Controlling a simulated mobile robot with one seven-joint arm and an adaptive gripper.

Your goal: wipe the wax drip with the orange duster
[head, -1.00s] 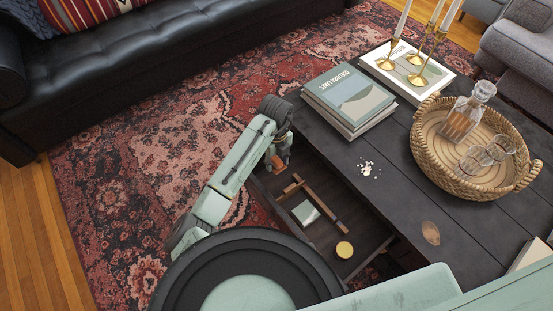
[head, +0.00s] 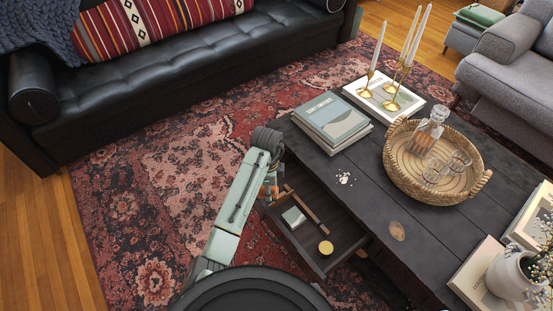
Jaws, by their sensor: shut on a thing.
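Two marks lie on the dark coffee table (head: 330,165). One is a cluster of white flecks (head: 345,178) near the books. The other is a flat tan-brown oval spot (head: 397,231) nearer the front. I cannot tell for sure which is the wax drip. My gripper (head: 268,193) points down by the far left end of the open drawer, left of both marks. It is shut on a small orange thing (head: 265,190), seemingly the orange duster, mostly hidden by my wrist. I cannot tell whether it touches the drawer.
The open drawer (head: 311,262) holds a wooden stick, a pale small book and a yellow round tin (head: 325,247). Stacked books (head: 333,121), brass candlesticks (head: 391,103), a wicker tray (head: 400,178) with decanter and glasses, and a white vase (head: 512,275) stand on the table.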

